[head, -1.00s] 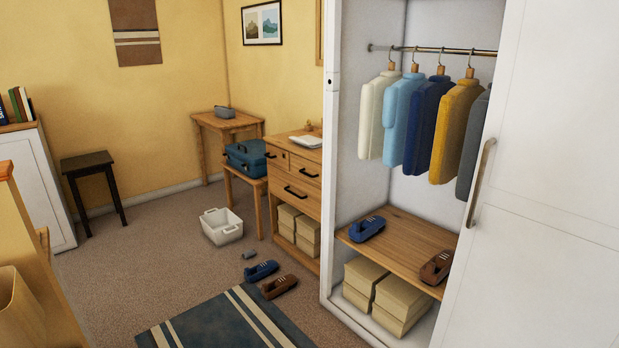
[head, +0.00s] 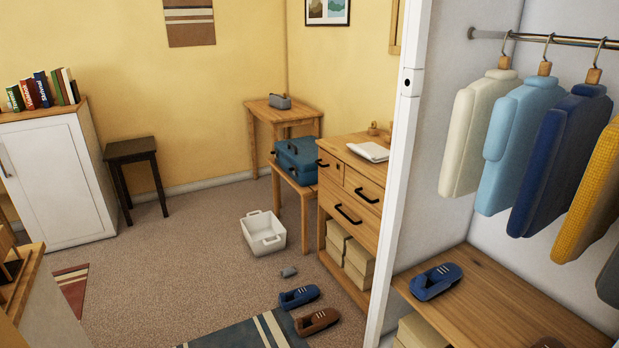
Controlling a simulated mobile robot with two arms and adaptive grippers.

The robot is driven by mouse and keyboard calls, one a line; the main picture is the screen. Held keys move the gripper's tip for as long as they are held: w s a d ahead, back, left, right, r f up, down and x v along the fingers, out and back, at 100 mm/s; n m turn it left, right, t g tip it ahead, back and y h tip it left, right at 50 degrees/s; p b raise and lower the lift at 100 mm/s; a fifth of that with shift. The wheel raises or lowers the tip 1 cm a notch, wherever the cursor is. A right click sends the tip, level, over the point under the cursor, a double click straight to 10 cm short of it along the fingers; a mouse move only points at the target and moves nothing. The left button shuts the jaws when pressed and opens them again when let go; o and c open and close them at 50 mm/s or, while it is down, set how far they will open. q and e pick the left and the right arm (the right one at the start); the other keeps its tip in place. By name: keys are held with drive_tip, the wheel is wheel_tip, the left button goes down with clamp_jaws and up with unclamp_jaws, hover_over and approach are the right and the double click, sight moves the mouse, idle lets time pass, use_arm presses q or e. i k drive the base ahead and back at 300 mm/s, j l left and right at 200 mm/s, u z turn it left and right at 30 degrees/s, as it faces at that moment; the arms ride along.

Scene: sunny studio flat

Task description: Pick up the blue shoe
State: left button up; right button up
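Two blue shoes show in the head view. One blue shoe (head: 299,296) lies on the carpet beside a brown shoe (head: 317,321), near the striped rug. Another blue shoe (head: 436,281) rests on the wooden shelf (head: 490,300) inside the open wardrobe at the right. Neither of my grippers is in view.
A wooden dresser (head: 345,205) stands left of the white wardrobe frame (head: 401,150). Clothes hang above the shelf. A dark stool (head: 132,152) stands by the back wall. The carpet at centre left is clear.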

sight(297, 298)
drive_tip(key=i+j+u, duration=0.25)
drive_tip(key=i, duration=0.45)
drive_tip(key=i+u, duration=0.25)
drive_tip(key=i, duration=0.45)
